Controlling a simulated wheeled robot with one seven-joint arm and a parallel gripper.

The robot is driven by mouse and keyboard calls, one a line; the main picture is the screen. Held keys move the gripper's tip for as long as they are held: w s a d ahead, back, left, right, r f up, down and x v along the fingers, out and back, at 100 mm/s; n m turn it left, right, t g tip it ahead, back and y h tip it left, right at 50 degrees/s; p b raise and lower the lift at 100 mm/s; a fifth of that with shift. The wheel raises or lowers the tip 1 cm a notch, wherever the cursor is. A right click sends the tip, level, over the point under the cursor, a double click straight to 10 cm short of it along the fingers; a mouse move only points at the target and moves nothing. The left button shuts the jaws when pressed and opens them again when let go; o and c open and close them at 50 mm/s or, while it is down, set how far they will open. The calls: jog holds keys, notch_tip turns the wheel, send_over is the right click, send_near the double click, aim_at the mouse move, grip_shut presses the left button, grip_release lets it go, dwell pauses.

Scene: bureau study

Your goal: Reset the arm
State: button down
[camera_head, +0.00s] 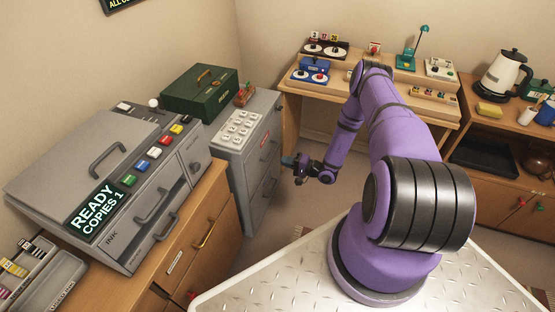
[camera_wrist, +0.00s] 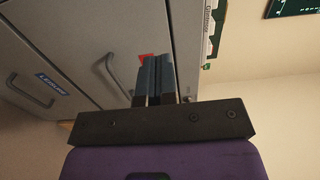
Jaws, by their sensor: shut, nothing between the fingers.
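My purple arm (camera_head: 398,128) rises from its base and bends over toward the grey filing cabinet. My gripper (camera_head: 289,161) is in front of the cabinet's drawer side, and the head view cannot show whether it touches. In the wrist view my gripper (camera_wrist: 154,62) is shut, its two dark fingers together with nothing between them. Behind the fingers are the grey filing cabinet's front (camera_wrist: 85,50), with drawer handles and a blue label.
A grey copier (camera_head: 110,170) reading "READY COPIES 1" stands on a wooden cabinet (camera_head: 190,240) at left. A green box (camera_head: 199,92) sits behind it. A wooden desk (camera_head: 425,105) with small devices is at the back. A kettle (camera_head: 503,73) stands at right.

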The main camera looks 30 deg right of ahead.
jog(key=shift+s+d, duration=0.2)
jog(key=shift+s, duration=0.05)
jog(key=w+a+r+n+g+y, duration=0.2)
jog(key=r+n+g, duration=0.15)
jog(key=r, duration=0.65)
jog(key=w+a+r+n+g+y, duration=0.2)
jog(key=r+g, duration=0.2)
jog(key=r, duration=0.6)
jog(key=s+a+r+n+g+h, duration=0.2)
jog(key=a+r+g, duration=0.1)
jog(key=r, duration=0.8)
jog(key=s+a+r+n+g+h, duration=0.1)
jog(key=s+a+r+n+g, duration=0.2)
jog(key=r, duration=0.8)
jog(key=s+a+r+h, duration=0.3)
jog(key=s+r, duration=0.3)
jog(key=r, duration=0.1)
jog(key=s+a+r+h, duration=0.2)
jog(key=s+r+h, duration=0.1)
jog(key=s+r, duration=0.4)
jog(key=s+r+t+h, duration=0.2)
jog(key=s+r+h, duration=0.1)
jog(key=s, duration=0.6)
jog(key=s+d+r+t+h, duration=0.1)
jog(key=s+r+t+h, duration=0.1)
jog(key=s+r, duration=0.4)
jog(key=s+h, duration=0.1)
jog(key=s, duration=0.2)
jog(key=shift+t, duration=0.25)
